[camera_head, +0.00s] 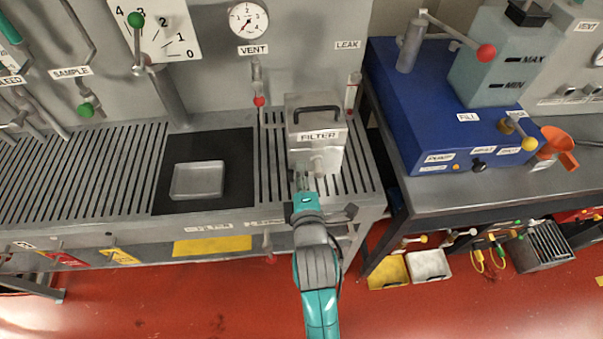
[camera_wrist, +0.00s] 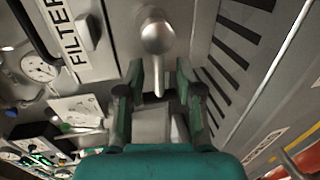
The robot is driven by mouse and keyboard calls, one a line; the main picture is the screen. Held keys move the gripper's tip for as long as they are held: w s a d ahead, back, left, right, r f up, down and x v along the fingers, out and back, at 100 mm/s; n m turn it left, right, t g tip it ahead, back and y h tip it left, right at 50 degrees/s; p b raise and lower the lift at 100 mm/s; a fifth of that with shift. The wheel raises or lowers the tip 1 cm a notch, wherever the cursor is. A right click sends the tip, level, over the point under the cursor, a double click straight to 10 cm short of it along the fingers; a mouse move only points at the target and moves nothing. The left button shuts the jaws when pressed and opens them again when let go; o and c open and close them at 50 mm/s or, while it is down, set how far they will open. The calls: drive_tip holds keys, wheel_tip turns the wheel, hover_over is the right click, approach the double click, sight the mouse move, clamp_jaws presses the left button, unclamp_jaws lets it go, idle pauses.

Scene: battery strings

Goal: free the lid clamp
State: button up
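The grey metal filter housing (camera_head: 316,150) stands on the slatted bench top, with a black handle on its lid and a FILTER label. The lid clamp (camera_wrist: 157,38) shows in the wrist view as a round metal knob with a thin lever pointing down toward my gripper. In the head view the clamp (camera_head: 318,161) is a small light piece on the housing's front. My gripper (camera_wrist: 159,82) is open, with one dark green finger on each side of the lever and a gap on both sides. In the head view my gripper (camera_head: 302,180) is just in front of the housing, its fingertips partly unclear.
A metal tray (camera_head: 197,181) rests on a black mat left of the housing. Vent (camera_head: 259,97) and leak (camera_head: 352,95) valves with red ends stand behind it on either side. A blue pump unit (camera_head: 440,100) is on the right bench.

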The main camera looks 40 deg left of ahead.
drive_tip(key=v, duration=1.1)
drive_tip(key=shift+d, duration=0.15)
drive_tip(key=shift+s+d, duration=0.1)
drive_tip(key=s+d+f+m+t+h, duration=0.1)
drive_tip(key=d+f+m+h, duration=0.2)
drive_tip(key=d, duration=0.5)
drive_tip(key=s+d+f+m+t, duration=0.1)
drive_tip(key=d+f+m, duration=0.1)
drive_tip(key=d+m, duration=0.45)
drive_tip(key=s+d+f+m+t+h, duration=0.1)
drive_tip(key=d+f+m+h, duration=0.15)
drive_tip(key=d, duration=0.65)
drive_tip(key=s+d+r+m+t+h, duration=0.1)
drive_tip(key=s+d+m+h, duration=0.5)
drive_tip(key=s+d+m, duration=0.9)
drive_tip(key=shift+s+r+m, duration=0.5)
drive_tip(key=shift+s+r, duration=0.3)
drive_tip(key=shift+s, duration=0.05)
drive_tip(key=shift+h, duration=0.25)
drive_tip(key=shift+c, duration=0.3)
